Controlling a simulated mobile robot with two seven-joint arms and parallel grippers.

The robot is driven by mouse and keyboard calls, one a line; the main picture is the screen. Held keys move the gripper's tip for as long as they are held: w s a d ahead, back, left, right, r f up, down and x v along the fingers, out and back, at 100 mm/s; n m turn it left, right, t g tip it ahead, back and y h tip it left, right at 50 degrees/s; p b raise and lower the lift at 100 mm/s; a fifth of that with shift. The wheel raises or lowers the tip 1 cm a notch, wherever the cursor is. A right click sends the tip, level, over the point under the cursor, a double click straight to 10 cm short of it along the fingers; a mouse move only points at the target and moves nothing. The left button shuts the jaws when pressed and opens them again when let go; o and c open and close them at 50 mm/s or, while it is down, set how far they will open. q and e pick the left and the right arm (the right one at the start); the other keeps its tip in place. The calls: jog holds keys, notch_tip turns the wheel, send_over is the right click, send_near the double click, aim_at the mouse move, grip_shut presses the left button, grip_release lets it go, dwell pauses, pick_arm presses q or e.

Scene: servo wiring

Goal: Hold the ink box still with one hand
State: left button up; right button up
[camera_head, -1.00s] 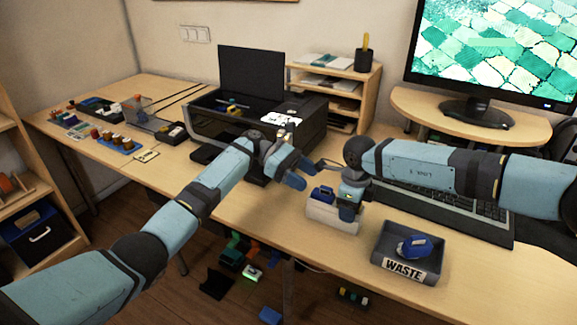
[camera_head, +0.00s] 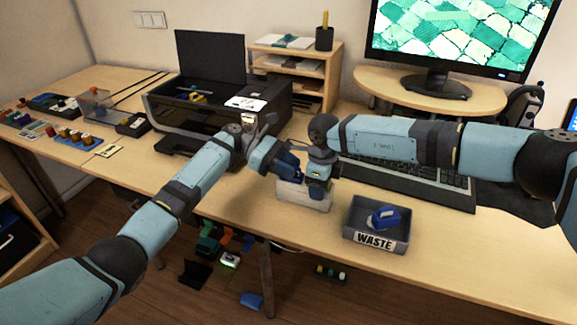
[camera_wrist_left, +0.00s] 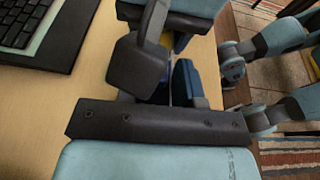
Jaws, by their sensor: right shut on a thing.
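The ink box (camera_head: 302,200) is a small whitish open box on the desk, left of the waste tray. My right gripper (camera_head: 317,188) points down at its right end and is shut on it. A blue item seen in the box a moment ago is now mostly hidden behind my left gripper. My left gripper (camera_head: 277,165) is just above and left of the box, close to my right gripper. In the left wrist view its dark fingers (camera_wrist_left: 160,75) have a narrow gap; whether they hold anything is unclear.
The waste tray (camera_head: 374,232) with a blue cartridge (camera_head: 383,218) stands right of the box. The black printer (camera_head: 205,115) with its lid raised is behind left, the keyboard (camera_head: 410,178) behind right. The front desk strip is clear.

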pick_arm(q)
grip_shut()
jog(key=shift+r, duration=0.1)
jog(key=shift+r, duration=0.6)
